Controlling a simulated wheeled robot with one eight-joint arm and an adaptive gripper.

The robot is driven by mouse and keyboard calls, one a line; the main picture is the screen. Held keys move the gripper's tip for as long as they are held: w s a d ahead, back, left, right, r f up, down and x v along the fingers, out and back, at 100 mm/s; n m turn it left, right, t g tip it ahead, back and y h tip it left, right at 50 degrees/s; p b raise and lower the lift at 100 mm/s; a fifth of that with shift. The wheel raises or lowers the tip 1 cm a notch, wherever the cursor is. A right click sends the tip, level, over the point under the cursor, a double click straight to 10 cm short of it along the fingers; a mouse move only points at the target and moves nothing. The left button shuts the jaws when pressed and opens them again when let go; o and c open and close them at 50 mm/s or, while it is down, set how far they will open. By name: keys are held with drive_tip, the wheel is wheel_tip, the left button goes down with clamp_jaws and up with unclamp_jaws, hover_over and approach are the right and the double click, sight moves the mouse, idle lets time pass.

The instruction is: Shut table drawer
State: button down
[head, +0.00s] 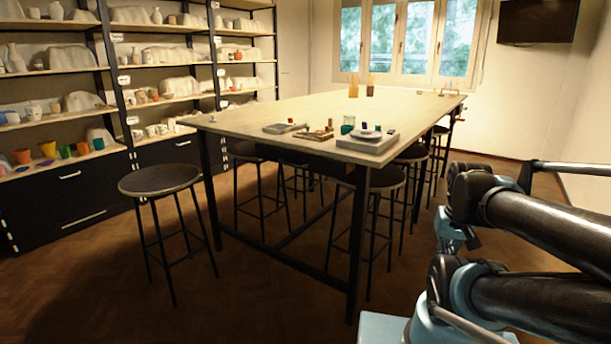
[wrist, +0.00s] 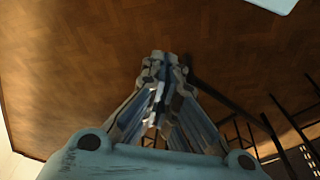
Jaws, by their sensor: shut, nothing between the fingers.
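The long table (head: 280,108) has a pale wooden top and dark legs, and stands in the middle of the head view. A dark box-like part (head: 312,160) shows under its near edge, in shadow. I cannot tell for sure whether it is the drawer, or how far it is open. My gripper (wrist: 164,62) shows in the wrist view, shut and empty, over the wooden floor. It touches nothing there. In the head view my arm is at the right, clear of the table, and the gripper's fingers cannot be made out.
A round dark stool (head: 159,180) stands in front of the table's left end. Several more stools stand around the table. A grey slab (head: 367,142) and small coloured items lie on the near corner. Shelves (head: 160,57) of pottery line the left wall. The floor (head: 240,290) in front is clear.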

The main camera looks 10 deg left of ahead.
drive_tip(key=shift+a, duration=0.3)
drive_tip(key=shift+s, duration=0.1)
